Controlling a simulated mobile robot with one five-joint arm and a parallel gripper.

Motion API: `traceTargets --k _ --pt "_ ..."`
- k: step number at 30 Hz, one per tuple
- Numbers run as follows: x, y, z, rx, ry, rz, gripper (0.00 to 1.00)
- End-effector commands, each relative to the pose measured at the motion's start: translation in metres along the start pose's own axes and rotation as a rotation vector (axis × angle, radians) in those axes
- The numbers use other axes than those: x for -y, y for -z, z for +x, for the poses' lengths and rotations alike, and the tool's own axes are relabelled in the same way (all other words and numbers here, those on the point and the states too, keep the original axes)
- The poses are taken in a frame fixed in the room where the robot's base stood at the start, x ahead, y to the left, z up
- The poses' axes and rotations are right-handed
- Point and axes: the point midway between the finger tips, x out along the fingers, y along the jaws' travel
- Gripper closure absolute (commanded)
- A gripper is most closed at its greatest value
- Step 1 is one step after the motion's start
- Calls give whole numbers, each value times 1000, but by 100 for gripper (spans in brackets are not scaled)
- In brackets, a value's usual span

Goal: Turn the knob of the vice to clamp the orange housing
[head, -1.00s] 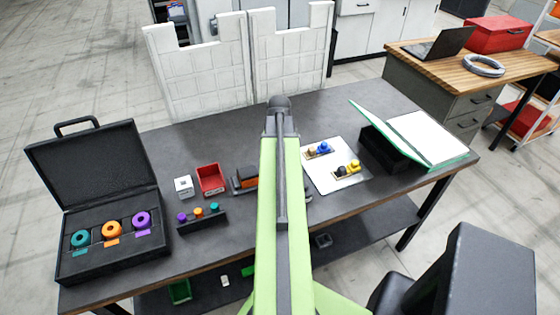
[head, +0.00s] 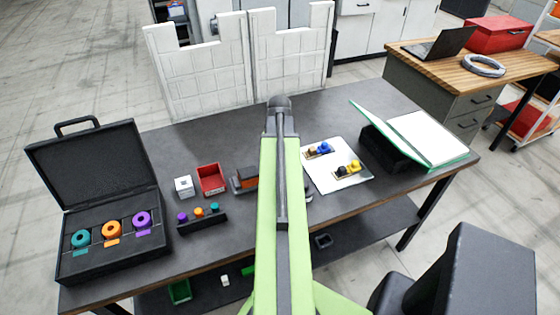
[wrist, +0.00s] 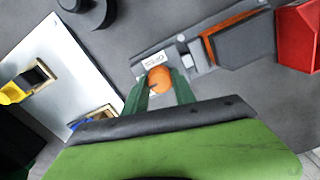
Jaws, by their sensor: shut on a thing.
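The vice (wrist: 240,45) is a grey block on a base on the bench. In the wrist view an orange strip of the housing (wrist: 208,48) shows along the edge of the grey block; the rest of the housing is hidden. The orange round knob (wrist: 158,78) is at the near end of the vice's base, beside a small white label. My gripper (wrist: 158,88) has its two green fingers shut on the knob, one on each side. In the head view the vice (head: 235,186) and orange housing (head: 247,183) show left of my arm, which hides the knob and gripper.
A red bin (head: 211,178), a white block (head: 184,186) and a rack of coloured pegs (head: 201,218) are left of the vice. A white board (head: 325,178) with yellow and blue parts is to the right. An open black case (head: 95,250) stands at the far left.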

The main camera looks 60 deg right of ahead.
Motion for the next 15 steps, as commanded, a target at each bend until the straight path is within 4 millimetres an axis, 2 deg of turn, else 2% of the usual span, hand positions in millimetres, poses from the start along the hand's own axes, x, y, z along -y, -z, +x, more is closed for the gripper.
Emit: traceTargets --k 4,5,9,15 --pt "-2 -3 0 8 -4 1 100" --pt "-2 -3 0 8 -4 1 67" --pt "-1 -2 0 7 -3 1 49" --pt "-1 -1 0 4 -2 1 47"
